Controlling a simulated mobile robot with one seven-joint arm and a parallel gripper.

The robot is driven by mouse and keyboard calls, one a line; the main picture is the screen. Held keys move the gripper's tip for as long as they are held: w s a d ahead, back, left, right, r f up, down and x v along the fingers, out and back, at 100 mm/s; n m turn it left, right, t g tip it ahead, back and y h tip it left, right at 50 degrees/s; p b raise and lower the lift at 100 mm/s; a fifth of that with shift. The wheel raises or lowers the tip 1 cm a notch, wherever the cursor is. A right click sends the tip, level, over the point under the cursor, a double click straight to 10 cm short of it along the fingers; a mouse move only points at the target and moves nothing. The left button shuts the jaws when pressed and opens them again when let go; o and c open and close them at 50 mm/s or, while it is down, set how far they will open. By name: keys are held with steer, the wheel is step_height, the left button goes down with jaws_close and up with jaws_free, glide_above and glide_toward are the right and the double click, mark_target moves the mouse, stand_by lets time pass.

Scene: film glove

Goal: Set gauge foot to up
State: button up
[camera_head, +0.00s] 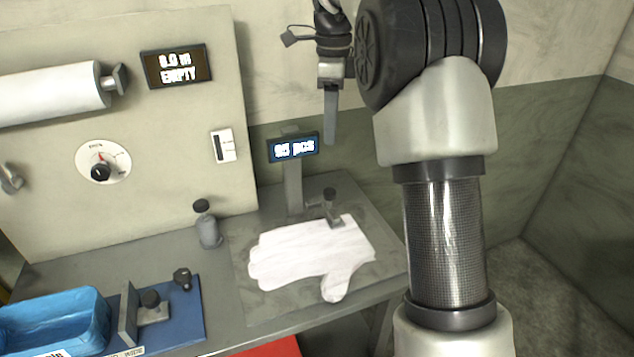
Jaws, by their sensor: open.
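A white glove (305,255) lies flat on a grey plate (245,300) on the bench. A small dark piece with an upright knob (331,203), which looks like the gauge foot, stands at the glove's upper right edge. Its lower end seems to rest on the glove, so it looks down, though contact is hard to confirm. Behind it a post carries a display (293,148) that seems to read "95 pcs". My gripper (331,125) hangs high above the knob, pointing down and clear of it. It is open and empty, seen edge-on, so one finger hides the other.
A grey bottle (208,228) stands left of the plate. A blue tray (50,322) and a blue mat with a clamp-like fixture (150,305) are at lower left.

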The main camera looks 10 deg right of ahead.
mark_target(330, 190)
step_height(330, 190, down, 17)
steer(key=b, duration=0.2)
steer(key=shift+d+f+b, duration=0.1)
steer(key=shift+f+b, duration=0.05)
steer(key=shift+b, duration=0.15)
